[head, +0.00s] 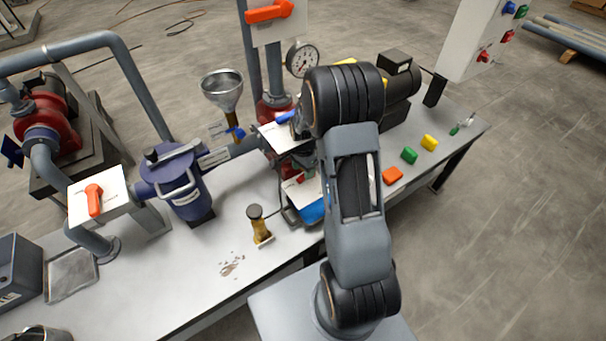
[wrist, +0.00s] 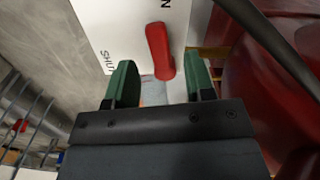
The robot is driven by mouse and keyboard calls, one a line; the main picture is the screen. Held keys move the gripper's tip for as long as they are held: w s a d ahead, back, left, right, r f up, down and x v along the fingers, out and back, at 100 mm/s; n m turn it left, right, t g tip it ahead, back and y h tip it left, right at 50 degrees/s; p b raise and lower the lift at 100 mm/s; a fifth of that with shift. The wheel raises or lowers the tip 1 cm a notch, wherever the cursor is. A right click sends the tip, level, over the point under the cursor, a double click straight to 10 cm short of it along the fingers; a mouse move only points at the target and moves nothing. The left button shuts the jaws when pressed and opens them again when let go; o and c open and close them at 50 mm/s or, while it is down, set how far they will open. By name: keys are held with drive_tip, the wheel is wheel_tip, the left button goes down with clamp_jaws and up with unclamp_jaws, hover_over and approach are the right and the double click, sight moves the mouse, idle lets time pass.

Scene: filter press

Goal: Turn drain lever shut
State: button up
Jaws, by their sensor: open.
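A red lever (wrist: 159,50) sits on a white plate (wrist: 120,22) in the wrist view. The plate reads "SHUT" at its lower left, and a letter N, the end of a cut-off word, shows at the top. My gripper (wrist: 161,82) is open, with one green finger on each side of the lever's lower end. The lever's end lies between the fingertips; I cannot tell whether either finger touches it. In the head view my arm hides the gripper, and I cannot make out this lever clearly there.
A large red body (wrist: 275,85) and a dark bar stand close on the right in the wrist view. In the head view the bench holds a blue strainer (head: 183,190), a funnel (head: 223,88), a gauge (head: 302,59) and an orange-levered valve (head: 94,199).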

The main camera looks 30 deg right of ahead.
sight(303, 176)
drive_tip(key=shift+f, duration=1.55)
drive_tip(key=shift+c, duration=0.3)
clamp_jaws()
drive_tip(key=shift+s, duration=0.1)
drive_tip(key=shift+s+d+n+b, duration=0.4)
drive_tip(key=shift+d+n+b, duration=0.25)
drive_tip(key=shift+n, duration=2)
drive_tip(key=shift+s+d+n+b, duration=0.5)
drive_tip(key=shift+d+n, duration=0.15)
drive_tip(key=shift+n, duration=1.95)
drive_tip(key=shift+s+d+n+b, duration=0.35)
drive_tip(key=shift+d+n+b, duration=0.3)
drive_tip(key=shift+n, duration=2.3)
